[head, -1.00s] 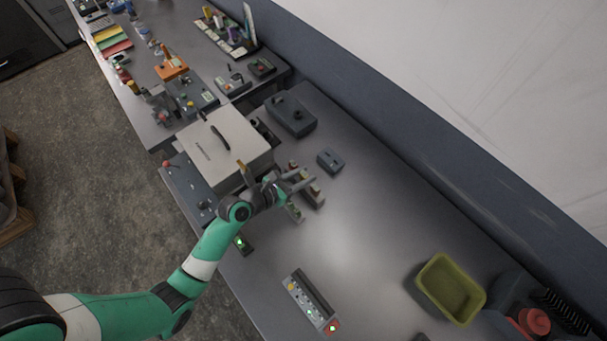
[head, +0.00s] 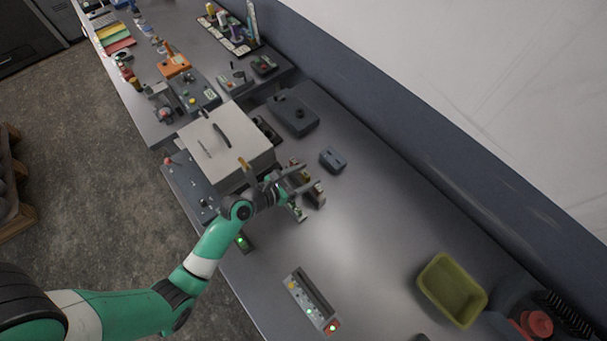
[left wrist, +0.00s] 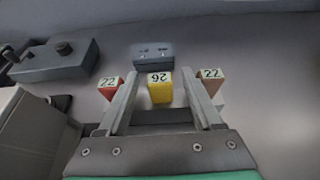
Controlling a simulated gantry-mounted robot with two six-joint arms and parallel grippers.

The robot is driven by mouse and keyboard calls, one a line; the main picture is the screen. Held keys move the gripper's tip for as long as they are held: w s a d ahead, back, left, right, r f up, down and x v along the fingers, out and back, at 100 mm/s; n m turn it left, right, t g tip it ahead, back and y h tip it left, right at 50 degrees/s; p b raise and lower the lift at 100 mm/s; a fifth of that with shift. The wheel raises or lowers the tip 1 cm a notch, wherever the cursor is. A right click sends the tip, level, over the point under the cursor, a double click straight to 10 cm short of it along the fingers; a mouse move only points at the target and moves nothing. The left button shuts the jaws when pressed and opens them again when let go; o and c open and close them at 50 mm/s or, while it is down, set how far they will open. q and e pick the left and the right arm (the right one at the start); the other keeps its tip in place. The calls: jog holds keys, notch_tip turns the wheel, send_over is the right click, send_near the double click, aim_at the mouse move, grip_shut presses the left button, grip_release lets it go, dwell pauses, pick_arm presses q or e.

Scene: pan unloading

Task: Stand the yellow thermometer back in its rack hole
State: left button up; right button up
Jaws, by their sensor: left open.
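In the left wrist view a yellow upright piece (left wrist: 160,90) with a white top marked 26 stands between my open fingers, with a gap on each side; I take it as the yellow thermometer. A red-brown piece (left wrist: 109,88) marked 22 is left of the fingers, and a similar one (left wrist: 211,82) marked 22 is right of them. My left gripper (head: 302,181) is open over this group in the head view and partly hides it; it also shows in the left wrist view (left wrist: 161,82). The lower ends and any rack hole are hidden. My right gripper is not in view.
A small blue-grey box (head: 333,159) lies just beyond the group. A large pale lidded box (head: 222,145) stands left of my gripper, with a dark device (head: 293,115) behind. A control panel (head: 311,301) and green tray (head: 452,291) are nearer. The table's middle right is clear.

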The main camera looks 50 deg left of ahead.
pick_arm(q)
jog(key=p+v, duration=0.2)
jog(key=v, duration=0.9)
jog(key=shift+s, duration=0.3)
jog(key=shift+r, duration=0.1)
